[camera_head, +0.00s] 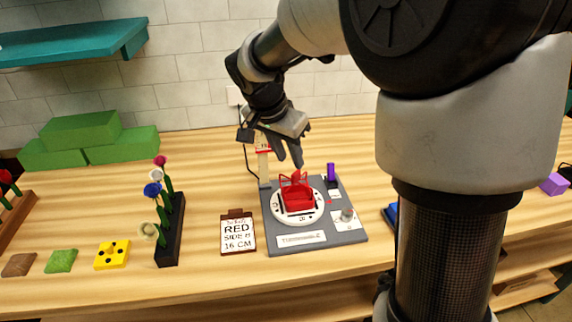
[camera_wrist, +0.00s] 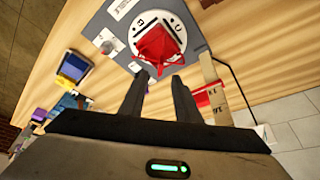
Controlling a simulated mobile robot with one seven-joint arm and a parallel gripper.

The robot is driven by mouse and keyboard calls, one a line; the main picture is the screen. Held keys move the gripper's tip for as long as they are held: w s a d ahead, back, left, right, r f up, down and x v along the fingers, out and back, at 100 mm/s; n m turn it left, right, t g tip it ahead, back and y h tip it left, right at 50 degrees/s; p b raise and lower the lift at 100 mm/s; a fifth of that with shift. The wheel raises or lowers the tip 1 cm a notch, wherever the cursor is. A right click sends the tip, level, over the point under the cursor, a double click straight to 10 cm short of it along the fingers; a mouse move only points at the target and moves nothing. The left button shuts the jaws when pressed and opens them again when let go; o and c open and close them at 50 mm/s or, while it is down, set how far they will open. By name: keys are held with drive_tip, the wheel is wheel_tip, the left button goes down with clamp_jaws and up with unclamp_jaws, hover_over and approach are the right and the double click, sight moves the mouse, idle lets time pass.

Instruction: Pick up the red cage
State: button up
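The red cage (camera_head: 297,195) sits on a white round dial plate (camera_head: 322,216) on a grey station board (camera_head: 350,236). In the wrist view the red cage (camera_wrist: 158,47) is just beyond my fingertips, on the same white plate. My gripper (camera_head: 290,163) is above and slightly behind the cage, pointing down. In the wrist view my gripper (camera_wrist: 162,78) has its two fingers apart with nothing between them. The fingertips are close to the cage; whether they touch it I cannot tell.
A upright wooden ruler with a red marker (camera_head: 263,165) stands at the board's back left. A purple post (camera_head: 331,172) and a silver knob (camera_head: 347,215) are on its right. A sign reading "RED SIDE H 16 CM" (camera_head: 238,233) and a black flower rack (camera_head: 171,235) are to the left.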

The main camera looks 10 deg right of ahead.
sight(295, 173)
drive_tip(key=shift+x, duration=3.5)
drive_tip(key=shift+w, duration=0.1)
clamp_jaws()
